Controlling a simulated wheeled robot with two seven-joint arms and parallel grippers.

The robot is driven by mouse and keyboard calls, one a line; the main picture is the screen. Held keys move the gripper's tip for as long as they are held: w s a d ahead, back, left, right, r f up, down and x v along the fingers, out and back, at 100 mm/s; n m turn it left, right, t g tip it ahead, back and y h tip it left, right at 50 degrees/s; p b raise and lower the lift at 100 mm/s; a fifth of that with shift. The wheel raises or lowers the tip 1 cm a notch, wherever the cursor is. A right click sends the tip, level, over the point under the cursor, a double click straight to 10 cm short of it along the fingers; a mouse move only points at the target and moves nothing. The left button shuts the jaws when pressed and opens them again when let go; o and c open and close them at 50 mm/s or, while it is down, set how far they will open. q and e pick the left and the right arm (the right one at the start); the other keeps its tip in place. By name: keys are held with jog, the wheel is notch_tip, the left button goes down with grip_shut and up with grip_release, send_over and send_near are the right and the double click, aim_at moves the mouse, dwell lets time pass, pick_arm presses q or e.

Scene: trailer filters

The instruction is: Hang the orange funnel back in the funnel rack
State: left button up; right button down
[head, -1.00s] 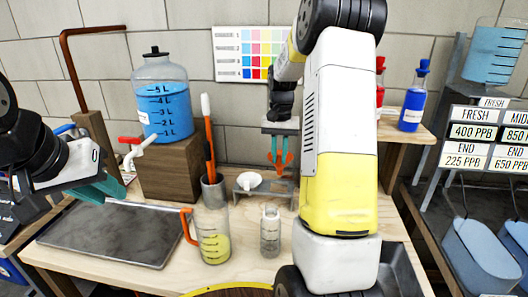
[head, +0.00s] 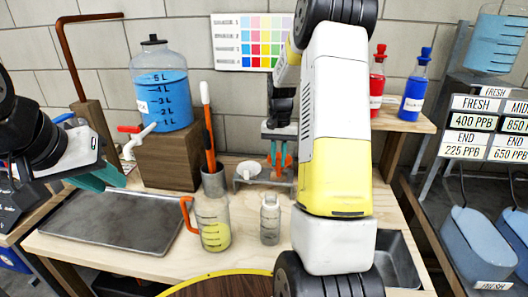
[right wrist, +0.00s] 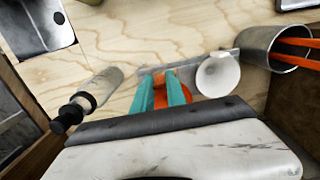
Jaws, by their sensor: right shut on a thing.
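The orange funnel (right wrist: 160,91) is between the teal fingers of my right gripper (right wrist: 160,94), which is shut on it. In the head view my right gripper (head: 280,155) points down at the right part of the grey funnel rack (head: 262,182). The funnel is mostly hidden by the fingers; I cannot tell whether it touches the rack. A white funnel (head: 248,169) sits in the rack's left part, and it also shows in the right wrist view (right wrist: 218,74). My left gripper (head: 108,181) is at the left above a dark tray; its finger gap is unclear.
A metal cup (head: 213,182) with orange-handled tools stands left of the rack. A measuring jug (head: 212,225) with yellow liquid and a clear bottle (head: 270,220) stand in front. A blue-filled tank (head: 162,95) is on a wooden block. The dark tray (head: 112,220) lies at left.

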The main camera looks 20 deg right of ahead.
aim_at(278, 168)
jog(key=shift+s+a+f, duration=0.1)
jog(key=shift+s+f, duration=0.1)
jog(key=shift+f, duration=0.8)
jog(key=shift+f, duration=1.25)
dwell(1.7)
jog(key=c, duration=0.8)
grip_release()
notch_tip(278, 168, up, 7)
dwell(0.6)
dwell(0.3)
